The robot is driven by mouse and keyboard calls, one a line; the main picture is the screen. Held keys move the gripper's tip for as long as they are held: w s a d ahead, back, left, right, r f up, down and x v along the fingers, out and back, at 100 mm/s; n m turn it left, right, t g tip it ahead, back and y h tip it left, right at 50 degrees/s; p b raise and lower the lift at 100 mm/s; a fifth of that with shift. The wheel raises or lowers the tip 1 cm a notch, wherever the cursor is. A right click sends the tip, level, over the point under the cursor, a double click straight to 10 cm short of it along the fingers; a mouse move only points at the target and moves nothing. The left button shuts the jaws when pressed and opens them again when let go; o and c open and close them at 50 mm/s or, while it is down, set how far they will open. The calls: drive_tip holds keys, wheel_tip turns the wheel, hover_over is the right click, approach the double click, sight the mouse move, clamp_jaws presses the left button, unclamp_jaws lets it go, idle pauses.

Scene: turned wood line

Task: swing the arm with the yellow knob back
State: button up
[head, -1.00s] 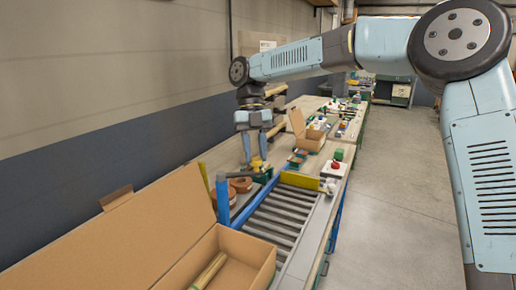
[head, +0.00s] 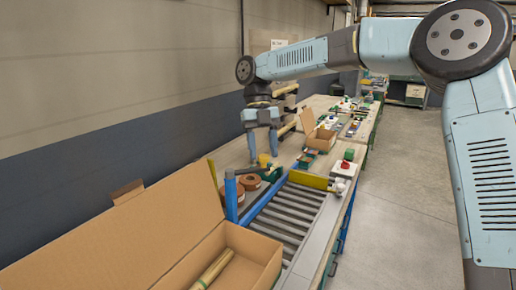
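A blue post (head: 231,196) stands at the near left corner of the roller conveyor. A thin dark swing arm (head: 247,170) reaches from its top toward the back right. A small yellow knob (head: 264,159) shows at the arm's far end. My gripper (head: 263,156) points down over the knob, with its two fingers apart and the knob low between their tips. Whether the fingers touch the knob is too small to tell.
An open cardboard box (head: 238,250) with wooden rods is in front. The roller conveyor (head: 290,215) has a yellow bar (head: 308,180) across its far end. Brown discs (head: 250,182) and a green block (head: 272,174) sit near the knob. Another open box (head: 318,137) stands behind.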

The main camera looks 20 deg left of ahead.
drive_tip(key=shift+o, duration=0.4)
drive_tip(key=shift+r, duration=0.1)
drive_tip(key=v, duration=1.3)
drive_tip(key=shift+r, duration=0.25)
drive_tip(key=shift+a, duration=0.1)
